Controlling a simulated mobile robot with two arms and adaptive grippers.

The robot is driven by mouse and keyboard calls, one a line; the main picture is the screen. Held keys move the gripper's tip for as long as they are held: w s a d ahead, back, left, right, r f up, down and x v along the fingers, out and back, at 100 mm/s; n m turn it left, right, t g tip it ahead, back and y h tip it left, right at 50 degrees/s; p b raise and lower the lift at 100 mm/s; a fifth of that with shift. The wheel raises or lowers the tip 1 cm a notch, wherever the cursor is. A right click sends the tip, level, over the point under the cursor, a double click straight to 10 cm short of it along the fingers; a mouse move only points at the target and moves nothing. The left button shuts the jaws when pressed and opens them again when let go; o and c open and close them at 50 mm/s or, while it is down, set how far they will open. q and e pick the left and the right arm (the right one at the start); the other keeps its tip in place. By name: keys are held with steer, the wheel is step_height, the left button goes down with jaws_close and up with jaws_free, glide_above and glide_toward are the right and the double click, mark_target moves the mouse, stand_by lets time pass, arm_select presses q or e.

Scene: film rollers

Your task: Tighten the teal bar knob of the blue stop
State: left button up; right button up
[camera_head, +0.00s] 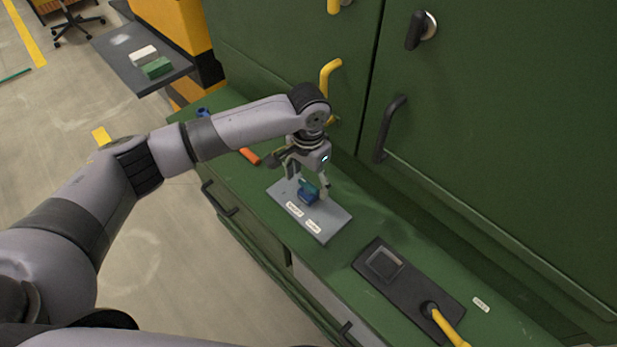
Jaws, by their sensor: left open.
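The blue stop (306,196) sits on a grey plate (326,226) on the green bench. The teal bar knob (311,183) is on top of the stop, partly hidden by the fingers. My left gripper (309,188) points down over the stop, its open fingers on either side of the knob. I cannot tell whether a finger touches the knob. My right gripper does not show.
A dark panel (408,302) with a yellow handle (447,326) lies on the bench at the right. An orange-handled tool (250,156) lies behind my left arm. Green cabinet doors (480,130) with handles rise close behind the bench. Two white labels lie on the plate's front part.

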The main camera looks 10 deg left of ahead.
arm_select(q)
steer(key=shift+f, duration=0.2)
steer(key=c, duration=1.2)
steer(key=shift+o, duration=0.2)
